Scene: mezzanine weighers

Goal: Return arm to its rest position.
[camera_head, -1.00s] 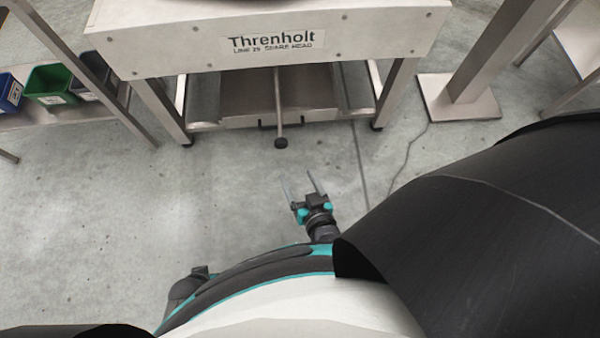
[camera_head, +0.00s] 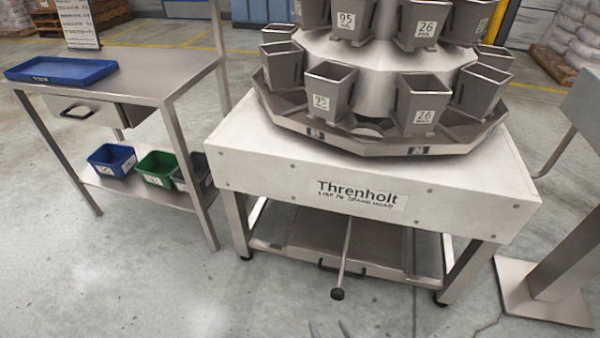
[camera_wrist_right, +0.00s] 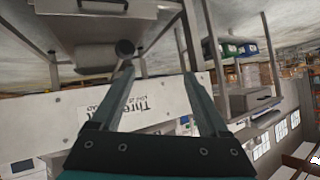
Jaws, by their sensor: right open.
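That view is upside down, with the machine's lettered front panel (camera_wrist_right: 65,118) behind the fingers. The rest of the right arm is out of the head view. My left gripper is not in view.
The Threnholt weigher base (camera_head: 270,160) carries several numbered buckets. A knobbed lever (camera_head: 337,293) sticks out below it. At left stands a steel table (camera_head: 150,75) with a blue tray (camera_head: 60,70) and small bins beneath. A steel post base (camera_head: 540,295) is at right. Floor at front left is clear.

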